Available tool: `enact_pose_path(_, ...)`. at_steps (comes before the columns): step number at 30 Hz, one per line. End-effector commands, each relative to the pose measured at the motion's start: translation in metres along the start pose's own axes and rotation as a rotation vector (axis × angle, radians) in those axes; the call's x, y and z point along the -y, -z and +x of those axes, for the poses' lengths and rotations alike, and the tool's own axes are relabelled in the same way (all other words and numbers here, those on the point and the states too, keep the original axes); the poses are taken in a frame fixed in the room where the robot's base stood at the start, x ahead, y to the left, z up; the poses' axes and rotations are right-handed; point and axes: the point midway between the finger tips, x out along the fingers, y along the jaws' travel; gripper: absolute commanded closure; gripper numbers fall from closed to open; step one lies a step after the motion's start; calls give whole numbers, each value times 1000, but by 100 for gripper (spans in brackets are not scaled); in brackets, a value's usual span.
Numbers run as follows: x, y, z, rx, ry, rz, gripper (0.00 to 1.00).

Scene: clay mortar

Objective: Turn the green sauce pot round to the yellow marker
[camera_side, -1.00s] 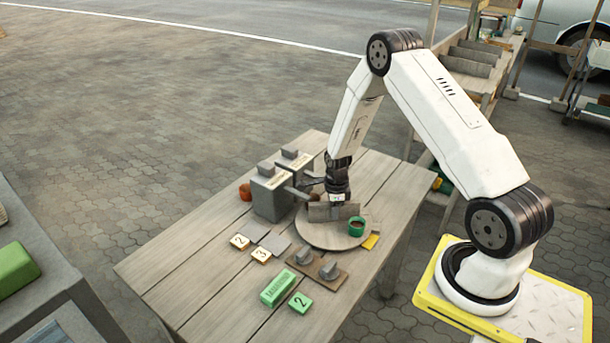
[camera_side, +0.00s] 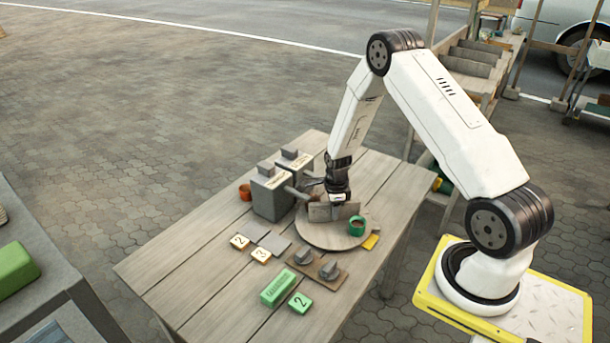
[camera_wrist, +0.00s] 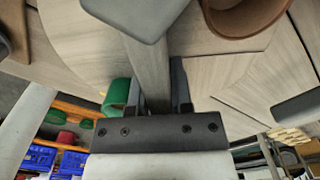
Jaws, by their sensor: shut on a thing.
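The green sauce pot (camera_side: 357,226) stands upright near the front right rim of a round wooden turntable (camera_side: 325,238). The yellow marker (camera_side: 371,242) lies on the table just outside that rim, close to the pot and a little to its right. A grey upright board (camera_side: 320,212) stands on the turntable. My gripper (camera_side: 338,203) is down over the turntable, shut on this board. The wrist view shows the board (camera_wrist: 152,75) between my fingers (camera_wrist: 160,90), with the green pot (camera_wrist: 117,92) beside them, partly hidden.
Grey boxes (camera_side: 272,196) stand behind the turntable on the left. Numbered tiles (camera_side: 261,256), a knob panel (camera_side: 318,266) and a green block (camera_side: 278,286) lie in front. The table's right rear is clear.

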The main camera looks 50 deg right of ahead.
Motion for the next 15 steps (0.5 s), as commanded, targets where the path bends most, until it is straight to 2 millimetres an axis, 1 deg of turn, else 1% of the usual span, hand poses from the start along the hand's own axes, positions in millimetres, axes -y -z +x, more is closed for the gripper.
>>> enact_pose_path(4,1,0,-1,-1,1,-44,100)
enact_pose_path(11,1,1,-1,-2,1,-46,100)
enact_pose_path(12,1,1,-1,-2,0,-46,67)
enact_pose_path(15,1,0,-1,-2,0,-45,38)
